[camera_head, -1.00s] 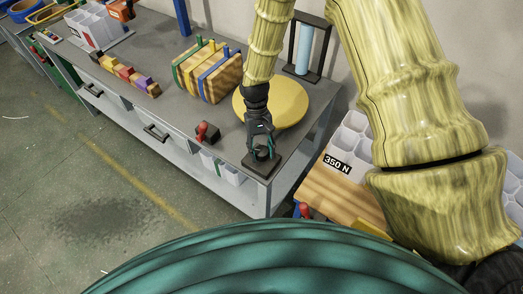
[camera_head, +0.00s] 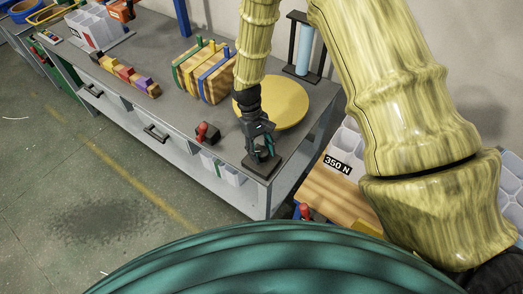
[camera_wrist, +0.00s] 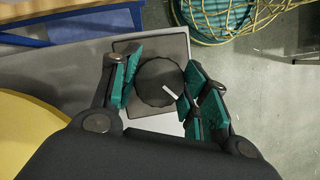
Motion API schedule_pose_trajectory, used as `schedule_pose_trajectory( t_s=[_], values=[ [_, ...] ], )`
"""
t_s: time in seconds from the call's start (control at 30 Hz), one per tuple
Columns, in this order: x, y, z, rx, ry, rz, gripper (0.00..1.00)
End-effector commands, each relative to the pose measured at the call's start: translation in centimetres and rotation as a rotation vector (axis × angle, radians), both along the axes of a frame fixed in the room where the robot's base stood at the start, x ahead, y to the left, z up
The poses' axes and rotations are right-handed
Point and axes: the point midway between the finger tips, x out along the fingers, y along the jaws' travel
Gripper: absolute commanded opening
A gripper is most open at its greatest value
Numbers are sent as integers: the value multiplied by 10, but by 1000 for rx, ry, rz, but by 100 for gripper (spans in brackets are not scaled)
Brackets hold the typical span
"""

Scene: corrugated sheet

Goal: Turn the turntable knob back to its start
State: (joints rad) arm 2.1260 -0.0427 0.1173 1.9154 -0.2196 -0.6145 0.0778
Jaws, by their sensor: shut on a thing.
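The turntable knob (camera_wrist: 158,84) is a dark round knob with a scalloped edge and a white pointer mark, on a square grey base plate (camera_wrist: 172,46). In the wrist view the mark points to the lower right. My gripper (camera_wrist: 160,86) has its teal finger pads on both sides of the knob, shut on it. In the head view my gripper (camera_head: 262,152) reaches down over the base near the table's front right corner, and hides most of the knob. The yellow round turntable (camera_head: 285,104) lies just behind it and also shows in the wrist view (camera_wrist: 30,130).
A red-topped switch box (camera_head: 208,134) stands left of the knob. Pale bins (camera_head: 345,150) stand to the right. The table's front edge is close to the knob.

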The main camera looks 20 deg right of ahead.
Motion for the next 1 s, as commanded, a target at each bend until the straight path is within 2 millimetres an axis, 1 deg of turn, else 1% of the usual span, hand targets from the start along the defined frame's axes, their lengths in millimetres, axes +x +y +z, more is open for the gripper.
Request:
schedule_pose_trajectory(
  t_s=[0.07,0.1,0.17,0.2,0.5,0.63,0.77,1.0],
  values=[
    [-1,0,0,-1,1,-1,21],
    [-1,0,0,-1,1,-1,49],
    [-1,0,0,0,1,-1,60],
    [-1,0,0,0,1,-1,67],
    [0,0,0,0,1,-1,67],
    [2,0,5,0,-1,-2,67],
    [8,2,18,1,-2,-2,67],
    [24,5,59,0,-3,-2,67]
  ],
)
